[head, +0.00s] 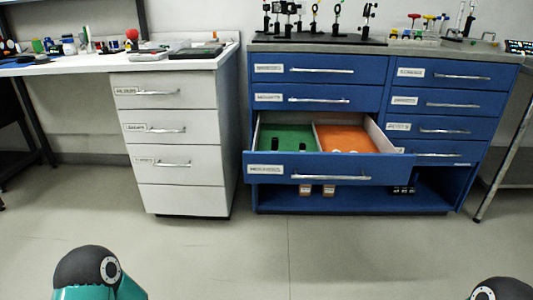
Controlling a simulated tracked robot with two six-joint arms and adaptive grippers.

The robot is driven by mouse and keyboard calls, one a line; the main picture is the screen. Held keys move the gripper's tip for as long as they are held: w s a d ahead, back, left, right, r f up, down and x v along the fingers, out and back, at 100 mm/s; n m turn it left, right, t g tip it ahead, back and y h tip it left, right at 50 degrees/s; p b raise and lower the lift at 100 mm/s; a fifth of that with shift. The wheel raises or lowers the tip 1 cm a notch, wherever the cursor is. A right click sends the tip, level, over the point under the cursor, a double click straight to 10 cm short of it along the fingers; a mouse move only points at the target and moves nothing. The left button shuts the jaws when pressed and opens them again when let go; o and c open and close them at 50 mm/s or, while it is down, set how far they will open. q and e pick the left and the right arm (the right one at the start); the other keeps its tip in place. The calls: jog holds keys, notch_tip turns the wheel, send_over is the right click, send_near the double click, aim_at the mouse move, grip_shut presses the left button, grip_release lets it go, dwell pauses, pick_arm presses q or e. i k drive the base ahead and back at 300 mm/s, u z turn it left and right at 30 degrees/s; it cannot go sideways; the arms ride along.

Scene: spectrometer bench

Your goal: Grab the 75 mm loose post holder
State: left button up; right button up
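An open drawer (320,170) sticks out of the blue cabinet. Its left compartment has a green floor (289,134) with two small dark upright things (275,143) (303,142) on it. They may be post holders, but they are too small to read their length. The right compartment has an orange floor (345,137) with a few small pale pieces near its front. The drawer's front hides the near part of both compartments. I cannot single out the 75 mm post holder. Neither of my grippers shows; only parts of my arms are at the bottom edge.
The blue cabinet's other drawers are shut, and an open shelf below holds small boxes (306,190). Optical mounts (314,20) stand on its top. A white drawer unit (172,145) and a cluttered desk (90,63) are at left. The grey floor (290,245) in front is clear.

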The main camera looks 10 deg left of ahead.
aim_at(274, 140)
jog(key=u, duration=0.6)
jog(key=i, duration=1)
